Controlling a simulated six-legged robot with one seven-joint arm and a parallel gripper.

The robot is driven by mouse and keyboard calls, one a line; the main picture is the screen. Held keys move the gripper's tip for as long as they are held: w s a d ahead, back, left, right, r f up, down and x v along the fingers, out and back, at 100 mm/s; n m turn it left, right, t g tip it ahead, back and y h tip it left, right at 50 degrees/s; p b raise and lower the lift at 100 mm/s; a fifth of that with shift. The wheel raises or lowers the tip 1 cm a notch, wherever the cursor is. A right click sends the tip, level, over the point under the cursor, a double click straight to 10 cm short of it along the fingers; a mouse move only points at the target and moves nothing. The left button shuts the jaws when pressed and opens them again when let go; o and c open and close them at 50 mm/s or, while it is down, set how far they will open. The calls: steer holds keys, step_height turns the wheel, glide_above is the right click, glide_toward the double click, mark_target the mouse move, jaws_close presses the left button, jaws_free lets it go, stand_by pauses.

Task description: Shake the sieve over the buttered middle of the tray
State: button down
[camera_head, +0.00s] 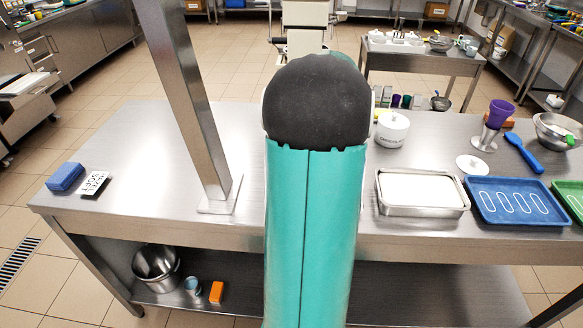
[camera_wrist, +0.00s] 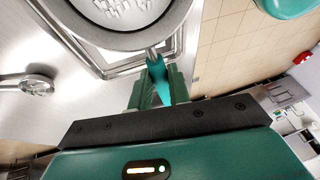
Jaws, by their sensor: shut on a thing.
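In the wrist view my gripper (camera_wrist: 157,88) is shut on the teal handle (camera_wrist: 160,76) of the sieve. The sieve's round metal bowl (camera_wrist: 100,38) is at the top of that view, cut off by the edge, with white bits inside. A metal-rimmed rectangular thing, apparently the tray (camera_wrist: 182,32), shows beneath and beside the sieve; its middle is hidden. In the head view a shallow metal tray (camera_head: 425,209) with a smooth white inside stands right of my arm. My gripper and the sieve are hidden there behind my teal arm.
A steel post (camera_head: 190,100) rises from the table left of my arm. A blue tray with pale ovals (camera_head: 480,215), a blue brush (camera_head: 522,153), a white canister (camera_head: 392,131), a purple cup (camera_head: 500,111) and a metal bowl (camera_head: 556,140) stand at the right.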

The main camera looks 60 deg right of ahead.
steer(key=shift+s+d, duration=0.3)
steer(key=shift+s, duration=0.2)
steer(key=shift+s+d, duration=0.25)
steer(key=shift+s, duration=0.2)
steer(key=shift+a, duration=0.1)
stand_by(3.0)
steer(key=shift+r, duration=2.5)
